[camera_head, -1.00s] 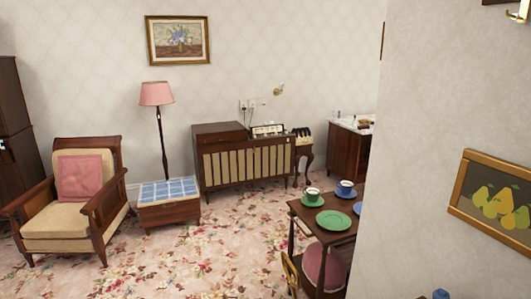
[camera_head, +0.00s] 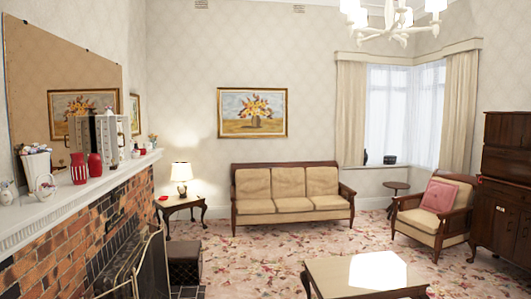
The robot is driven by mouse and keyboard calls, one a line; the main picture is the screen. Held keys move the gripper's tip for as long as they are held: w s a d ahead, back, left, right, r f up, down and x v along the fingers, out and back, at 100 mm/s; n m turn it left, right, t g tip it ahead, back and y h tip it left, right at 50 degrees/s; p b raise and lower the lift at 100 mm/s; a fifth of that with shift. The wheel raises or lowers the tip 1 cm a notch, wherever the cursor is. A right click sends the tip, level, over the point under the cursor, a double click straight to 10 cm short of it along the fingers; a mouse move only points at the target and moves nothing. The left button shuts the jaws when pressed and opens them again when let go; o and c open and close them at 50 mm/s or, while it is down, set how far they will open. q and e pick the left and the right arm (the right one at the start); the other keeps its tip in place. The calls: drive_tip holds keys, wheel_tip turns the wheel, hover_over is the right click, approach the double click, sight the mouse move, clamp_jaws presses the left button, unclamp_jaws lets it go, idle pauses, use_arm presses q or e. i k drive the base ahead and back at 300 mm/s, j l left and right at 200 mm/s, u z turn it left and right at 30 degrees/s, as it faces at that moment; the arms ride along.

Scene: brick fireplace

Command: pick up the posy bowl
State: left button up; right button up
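No gripper of mine shows in the head view. Several small ornaments stand on the white mantelpiece (camera_head: 88,193) at the left. At its far end is a small container with flowers (camera_head: 153,142), which may be the posy bowl; it is too small to be sure. Nearer are a white pot with red and white flowers (camera_head: 36,166), a small white basket-like piece (camera_head: 45,187) and two red vases, one striped (camera_head: 79,170) and one plain (camera_head: 95,166).
A fire screen (camera_head: 140,265) and a dark box seat (camera_head: 184,258) stand by the brick fireplace (camera_head: 62,246). A coffee table (camera_head: 330,277) is in the front middle. A sofa (camera_head: 292,193) is at the back, an armchair (camera_head: 433,215) at the right. Carpet between them is clear.

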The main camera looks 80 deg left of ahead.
sight(135, 154)
drive_tip(key=u, duration=3.7)
drive_tip(key=i+l+z, duration=0.65)
drive_tip(key=i+z, duration=0.25)
drive_tip(key=i+l+z, duration=0.15)
drive_tip(key=i, duration=0.35)
drive_tip(key=i+z, duration=0.1)
drive_tip(key=i, duration=0.4)
drive_tip(key=i+j+u, duration=0.15)
drive_tip(key=i+u, duration=0.25)
drive_tip(key=i, duration=0.25)
drive_tip(key=i+u, duration=0.35)
drive_tip(key=i, duration=0.3)
drive_tip(key=i+l+u, duration=0.2)
drive_tip(key=i+u, duration=0.2)
drive_tip(key=i, duration=0.85)
drive_tip(key=i+l+u, duration=0.1)
drive_tip(key=i, duration=0.6)
